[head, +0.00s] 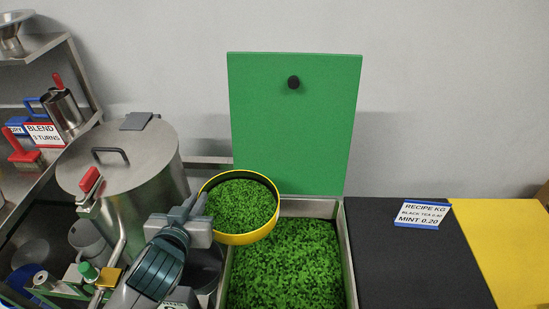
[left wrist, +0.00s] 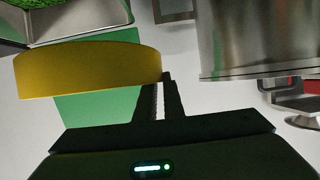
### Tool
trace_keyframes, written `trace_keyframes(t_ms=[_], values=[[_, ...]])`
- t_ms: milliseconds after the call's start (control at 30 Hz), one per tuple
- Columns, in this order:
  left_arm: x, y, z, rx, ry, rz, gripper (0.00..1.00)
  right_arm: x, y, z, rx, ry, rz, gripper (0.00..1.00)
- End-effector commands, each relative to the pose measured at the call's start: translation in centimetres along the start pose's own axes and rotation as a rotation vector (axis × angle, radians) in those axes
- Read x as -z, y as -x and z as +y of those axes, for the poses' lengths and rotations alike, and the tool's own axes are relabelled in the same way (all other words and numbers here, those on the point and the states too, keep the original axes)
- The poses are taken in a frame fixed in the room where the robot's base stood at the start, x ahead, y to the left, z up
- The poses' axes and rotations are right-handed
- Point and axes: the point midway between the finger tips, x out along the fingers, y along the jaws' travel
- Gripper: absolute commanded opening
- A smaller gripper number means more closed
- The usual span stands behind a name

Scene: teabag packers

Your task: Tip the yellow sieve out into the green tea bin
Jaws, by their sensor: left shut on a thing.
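The yellow sieve (head: 243,239) is a round, shallow pan with green leaves (head: 240,205) in it, held over the back left part of the tea bin. My left gripper (head: 200,215) is shut on the sieve's left rim. In the left wrist view the sieve's yellow side wall (left wrist: 85,68) shows beside my left gripper's fingers (left wrist: 163,95). The green tea bin (head: 351,275) is an open metal box filled with green leaves, and its green lid (head: 295,130) stands raised behind it. The sieve looks nearly level, tilted a little toward the head camera. My right gripper is not in view.
A large lidded steel drum (head: 140,190) with a red-handled crank (head: 90,180) stands left of the bin. A black mat (head: 410,265) with a recipe card (head: 422,214) lies to the right, then a yellow surface (head: 505,250). A shelf with scoops and labels is at far left.

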Motion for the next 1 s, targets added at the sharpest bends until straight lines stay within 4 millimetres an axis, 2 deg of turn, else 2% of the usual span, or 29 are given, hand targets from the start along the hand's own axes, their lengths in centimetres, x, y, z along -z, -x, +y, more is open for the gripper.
trace_keyframes(t_ms=[167, 267, 600, 1000], values=[[-0.2, -0.5, 0.5, -0.024, -0.012, 0.001, 0.00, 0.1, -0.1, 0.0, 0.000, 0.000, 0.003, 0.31], [-0.8, -1.4, 1.5, -0.068, -0.033, -0.001, 0.00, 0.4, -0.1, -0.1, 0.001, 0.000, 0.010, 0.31], [-4.0, -6.4, 8.2, -0.410, -0.206, -0.001, 0.00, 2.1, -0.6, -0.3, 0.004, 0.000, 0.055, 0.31], [-5.4, -9.2, 13.6, -0.786, -0.399, 0.014, 0.00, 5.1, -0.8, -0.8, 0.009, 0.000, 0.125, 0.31]])
